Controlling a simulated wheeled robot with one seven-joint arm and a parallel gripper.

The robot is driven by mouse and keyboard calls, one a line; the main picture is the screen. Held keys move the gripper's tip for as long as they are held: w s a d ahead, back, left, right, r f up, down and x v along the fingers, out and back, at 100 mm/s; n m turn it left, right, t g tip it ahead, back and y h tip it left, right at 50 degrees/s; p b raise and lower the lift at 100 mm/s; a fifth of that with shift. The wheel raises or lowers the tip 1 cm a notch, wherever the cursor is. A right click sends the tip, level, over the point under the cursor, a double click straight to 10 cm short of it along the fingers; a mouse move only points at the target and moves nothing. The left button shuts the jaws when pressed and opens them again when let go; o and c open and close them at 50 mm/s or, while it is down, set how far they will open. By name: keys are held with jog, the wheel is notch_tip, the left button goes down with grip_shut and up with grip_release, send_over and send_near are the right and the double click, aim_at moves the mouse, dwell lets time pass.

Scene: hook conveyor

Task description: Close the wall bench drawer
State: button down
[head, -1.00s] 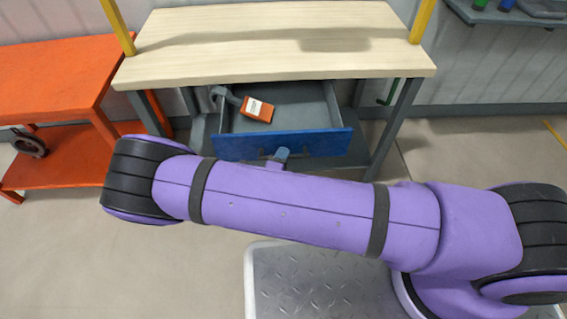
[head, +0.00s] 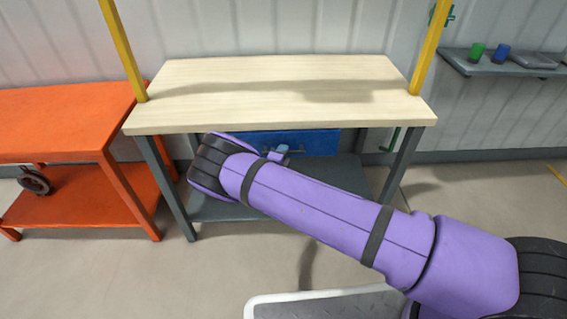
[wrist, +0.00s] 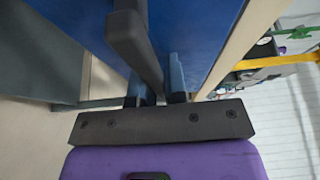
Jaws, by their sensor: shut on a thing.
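The wall bench (head: 270,80) has a pale wooden top and grey legs. Its blue drawer front (head: 316,143) sits under the top, and no drawer interior shows in the head view. My gripper (head: 283,150) is at the drawer front, partly hidden by my purple arm. In the wrist view the fingers (wrist: 160,92) are shut on the dark drawer handle (wrist: 132,40), which runs along the blue front (wrist: 195,40).
An orange shelf bench (head: 60,125) with a dark round part on its lower shelf stands at the left. A wall shelf (head: 505,66) holds a green and a blue cup at the right. The floor around the bench looks clear.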

jog(key=shift+w, duration=1.15)
jog(key=shift+r, duration=0.1)
jog(key=c, duration=1.2)
grip_release()
jog(key=shift+w, duration=0.1)
jog(key=shift+o, duration=0.2)
jog(key=v, duration=1.1)
jog(key=shift+w, duration=0.1)
